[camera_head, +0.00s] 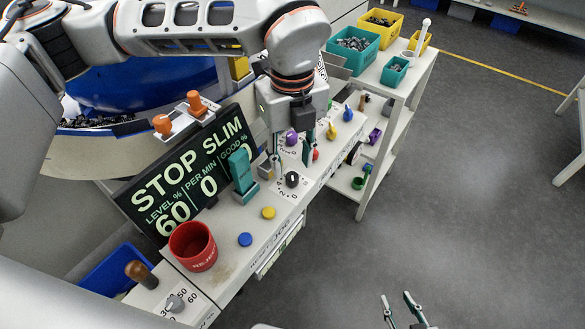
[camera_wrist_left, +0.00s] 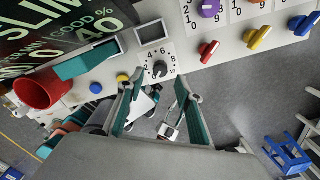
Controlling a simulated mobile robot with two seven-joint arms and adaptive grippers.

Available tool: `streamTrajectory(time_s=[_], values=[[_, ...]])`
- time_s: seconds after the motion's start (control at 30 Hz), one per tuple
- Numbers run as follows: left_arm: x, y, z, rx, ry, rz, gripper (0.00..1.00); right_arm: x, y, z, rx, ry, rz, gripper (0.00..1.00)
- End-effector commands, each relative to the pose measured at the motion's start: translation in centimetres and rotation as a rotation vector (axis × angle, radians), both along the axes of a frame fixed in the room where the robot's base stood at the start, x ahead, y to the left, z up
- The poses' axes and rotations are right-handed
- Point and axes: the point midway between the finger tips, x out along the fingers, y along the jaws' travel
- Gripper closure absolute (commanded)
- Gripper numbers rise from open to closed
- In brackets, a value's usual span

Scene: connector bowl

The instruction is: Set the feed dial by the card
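A black dial knob (camera_head: 292,179) sits on a white plate numbered 0 to 10 on the console top; it also shows in the left wrist view (camera_wrist_left: 160,69). I cannot read its pointer exactly. My left gripper (camera_head: 293,163) is open and points down at this dial. In the left wrist view its teal-padded fingers (camera_wrist_left: 158,78) stand apart on either side of the dial, with no visible contact. My right gripper (camera_head: 402,303) is open and empty over the floor at the bottom. I cannot pick out the card with certainty.
A screen (camera_head: 180,180) reads STOP SLIM. A teal lever (camera_head: 241,170), red cup (camera_head: 193,246), blue button (camera_head: 245,240) and yellow button (camera_head: 268,213) lie left of the dial. Purple (camera_wrist_left: 208,8), red (camera_wrist_left: 208,52) and yellow knobs (camera_wrist_left: 258,37) lie right of it.

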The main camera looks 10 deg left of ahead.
Motion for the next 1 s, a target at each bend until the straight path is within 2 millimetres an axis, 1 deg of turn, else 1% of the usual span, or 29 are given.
streamTrajectory(time_s=[0.03,0.1,0.3,0.43,0.67,0.7,0.77,0.8,0.83,1.0], values=[[-0.1,0.0,-1.0,0.001,0.005,0.000,0.65,0.0,0.0,-0.1,-0.001,0.001,0.000,0.67],[-0.1,0.0,-2.1,0.001,0.005,0.001,0.65,0.0,0.0,-0.2,-0.002,0.001,0.001,0.67],[0.0,0.0,-4.4,0.000,0.002,0.000,0.65,0.4,0.0,0.1,-0.002,-0.008,0.002,0.67],[0.0,0.0,-5.0,-0.001,0.002,-0.001,0.65,0.6,0.0,0.3,-0.002,-0.012,0.002,0.67],[0.0,0.0,-5.1,-0.001,0.002,-0.001,0.65,0.7,0.0,0.4,-0.002,-0.015,0.001,0.67],[0.0,0.0,-5.1,-0.001,0.002,-0.001,0.67,0.7,0.0,0.4,-0.002,-0.015,0.001,0.67],[0.0,0.0,-5.1,-0.001,0.002,-0.001,0.83,0.7,-0.1,0.4,-0.002,-0.016,0.001,0.67],[0.0,0.0,-5.1,-0.001,0.002,-0.001,0.93,0.7,-0.1,0.4,-0.002,-0.016,0.001,0.67],[0.0,0.0,-5.1,-0.001,0.002,-0.001,1.00,0.7,-0.1,0.4,-0.002,-0.016,0.001,0.67],[0.0,0.0,-5.1,-0.001,0.002,-0.002,1.00,0.7,-0.1,0.4,-0.002,-0.016,0.001,0.67]])
